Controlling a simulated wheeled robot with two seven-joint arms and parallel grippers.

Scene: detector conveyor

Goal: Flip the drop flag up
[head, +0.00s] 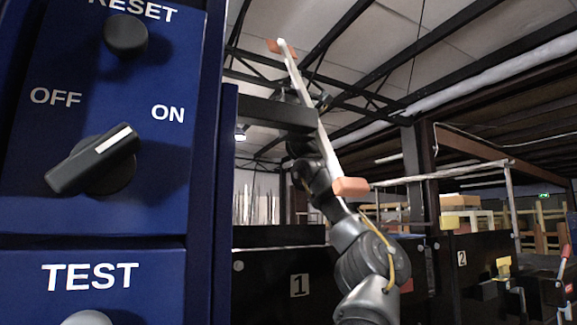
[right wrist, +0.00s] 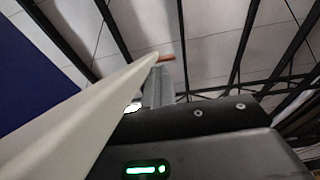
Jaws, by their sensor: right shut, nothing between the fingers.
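A long pale bar with orange ends, which looks like the drop flag (head: 312,105), stands steeply in the head view, its top leaning left. It crosses in front of my right arm. In the right wrist view the pale bar (right wrist: 85,120) runs large from lower left towards the centre, with orange at its far end. My right gripper (head: 284,94) is raised beside and behind the bar's upper half, partly hidden. In the right wrist view its grey fingers (right wrist: 158,88) are together and empty, close to the bar; I cannot tell whether they touch. My left gripper is not in view.
A blue control panel (head: 40,205) fills the left, with a black RESET button (head: 126,35), an OFF/ON rotary switch (head: 95,163) and a TEST button (head: 87,318). Dark panels marked 1 (head: 299,286) and 2 stand behind my arm. Roof beams cross above.

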